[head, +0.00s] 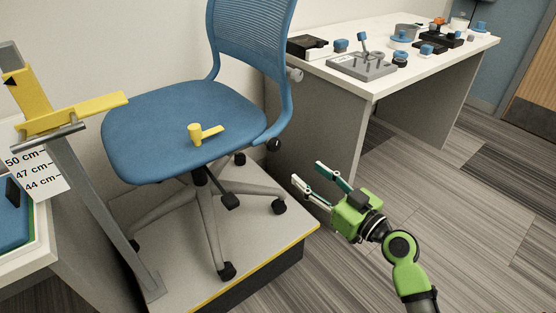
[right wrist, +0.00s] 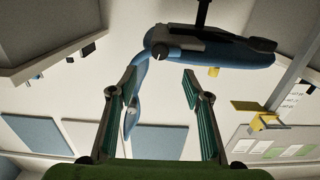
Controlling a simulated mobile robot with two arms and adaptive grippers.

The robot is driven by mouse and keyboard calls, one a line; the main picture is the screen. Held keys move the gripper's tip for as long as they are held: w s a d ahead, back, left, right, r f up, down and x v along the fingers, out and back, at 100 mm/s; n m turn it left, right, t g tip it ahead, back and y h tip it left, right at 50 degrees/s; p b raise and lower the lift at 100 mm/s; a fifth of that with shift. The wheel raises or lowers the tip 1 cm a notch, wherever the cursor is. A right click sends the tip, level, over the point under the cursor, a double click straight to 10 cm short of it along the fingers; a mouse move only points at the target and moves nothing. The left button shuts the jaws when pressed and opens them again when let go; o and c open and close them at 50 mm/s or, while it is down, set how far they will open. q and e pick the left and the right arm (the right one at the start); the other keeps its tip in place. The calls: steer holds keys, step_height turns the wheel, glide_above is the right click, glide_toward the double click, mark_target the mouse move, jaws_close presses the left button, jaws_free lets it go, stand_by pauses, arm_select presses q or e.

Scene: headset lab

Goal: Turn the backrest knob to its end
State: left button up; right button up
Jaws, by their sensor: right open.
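The blue office chair (head: 185,120) stands on a grey platform. A black round knob (head: 274,145) sits at the seat's rear right corner, where the backrest upright joins. A grey knob (head: 294,75) sits higher on the backrest's side. No label shows which is the backrest knob. My right gripper (head: 308,173) is open and empty, right of the chair and slightly below the black knob, apart from it. In the right wrist view the chair appears upside down; the black knob (right wrist: 161,52) with a pale mark lies ahead between the open fingers. My left gripper is not in view.
A yellow T-shaped piece (head: 204,132) lies on the seat. A height gauge with a yellow arm (head: 75,113) stands at the left. The platform (head: 165,285) has a yellow edge. A white desk (head: 385,80) with several devices stands behind. Floor at right is clear.

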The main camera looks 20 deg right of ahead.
mark_target(276, 147)
steer(key=p+x, duration=0.1)
steer(key=x, duration=1.1)
steer(key=shift+x, duration=0.85)
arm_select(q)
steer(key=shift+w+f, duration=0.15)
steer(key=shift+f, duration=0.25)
arm_select(e)
steer(key=c, duration=1.1)
